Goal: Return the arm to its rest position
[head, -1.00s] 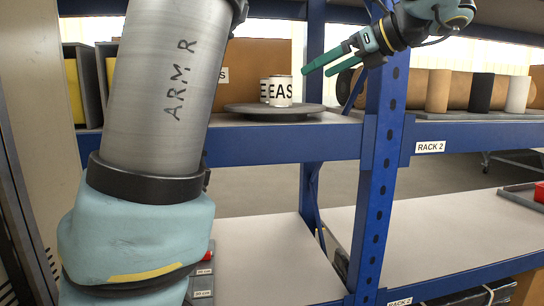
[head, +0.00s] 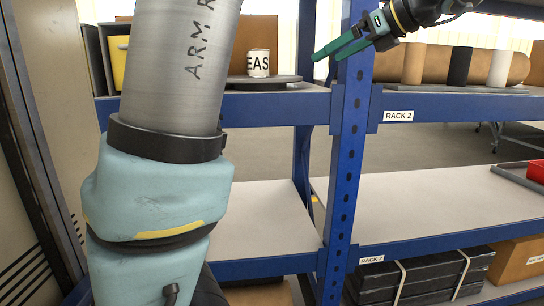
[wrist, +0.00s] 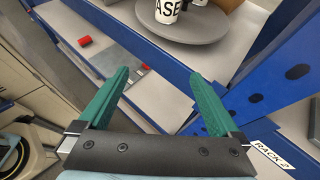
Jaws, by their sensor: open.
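My gripper (head: 340,47) has two green fingers and is in the upper middle of the head view, in front of the blue rack post. It also shows in the wrist view (wrist: 160,100), where the fingers are spread apart with nothing between them. A white can with black letters (head: 258,63) stands on a round grey plate (head: 262,84) on the upper shelf, left of the gripper. In the wrist view the can (wrist: 168,10) and plate (wrist: 183,28) are beyond the fingertips, apart from them. My arm covers part of the left of the head view.
A blue rack post (head: 346,150) stands close by the gripper. Black strapped cases (head: 420,278) lie below.

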